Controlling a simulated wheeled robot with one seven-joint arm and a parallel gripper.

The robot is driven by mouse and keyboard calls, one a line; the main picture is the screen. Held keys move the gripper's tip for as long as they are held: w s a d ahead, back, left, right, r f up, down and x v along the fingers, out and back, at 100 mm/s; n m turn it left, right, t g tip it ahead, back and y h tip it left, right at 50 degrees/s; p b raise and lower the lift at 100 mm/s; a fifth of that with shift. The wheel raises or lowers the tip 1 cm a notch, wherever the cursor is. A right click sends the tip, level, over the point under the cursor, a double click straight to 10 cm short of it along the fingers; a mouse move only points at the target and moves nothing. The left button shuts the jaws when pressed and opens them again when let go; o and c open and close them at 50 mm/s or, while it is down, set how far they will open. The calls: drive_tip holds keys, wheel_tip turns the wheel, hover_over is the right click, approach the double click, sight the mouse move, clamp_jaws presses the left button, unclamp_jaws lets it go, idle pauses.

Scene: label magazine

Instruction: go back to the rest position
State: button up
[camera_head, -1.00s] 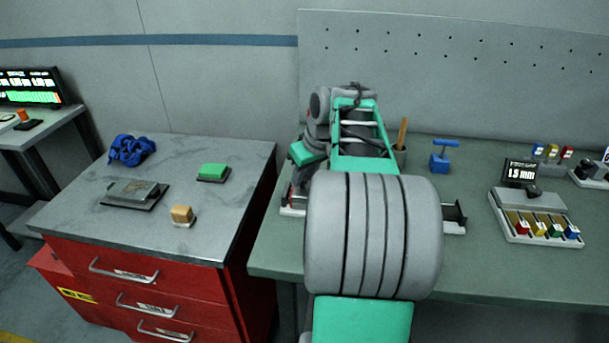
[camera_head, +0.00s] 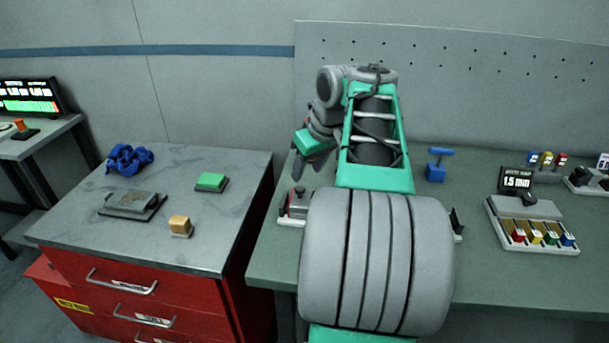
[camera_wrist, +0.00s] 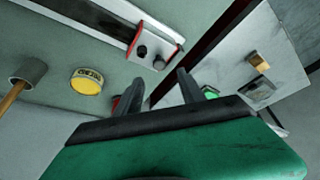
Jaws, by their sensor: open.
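My gripper (camera_head: 312,180) hangs over the left part of the green-topped bench (camera_head: 265,265), near the left end of a long fixture (camera_head: 293,207). Its fingers point down, apart, with nothing between them. In the wrist view my gripper (camera_wrist: 160,77) also shows two separated dark fingers. Beyond them is the fixture's end block (camera_wrist: 150,48) with two dark knobs. My own arm hides the middle of the fixture in the head view.
A tray (camera_head: 540,235) of coloured pieces and a small display (camera_head: 516,180) stand right. A yellow button (camera_wrist: 88,80) shows in the wrist view.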

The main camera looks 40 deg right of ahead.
idle(0.3)
drive_tip(key=s+a+f+p, duration=0.1)
drive_tip(key=a+f, duration=0.2)
drive_tip(key=a, duration=0.8)
drive_tip(key=s+a+f, duration=0.2)
drive_tip(key=a+f, duration=0.1)
drive_tip(key=a, duration=0.9)
drive_tip(key=s+a+f+g, duration=0.1)
drive_tip(key=s+a+f, duration=0.3)
drive_tip(key=s+f, duration=0.1)
drive_tip(key=shift+s+a+f+n, duration=0.3)
drive_tip(key=shift+s+a+n, duration=0.1)
drive_tip(key=shift+s, duration=0.35)
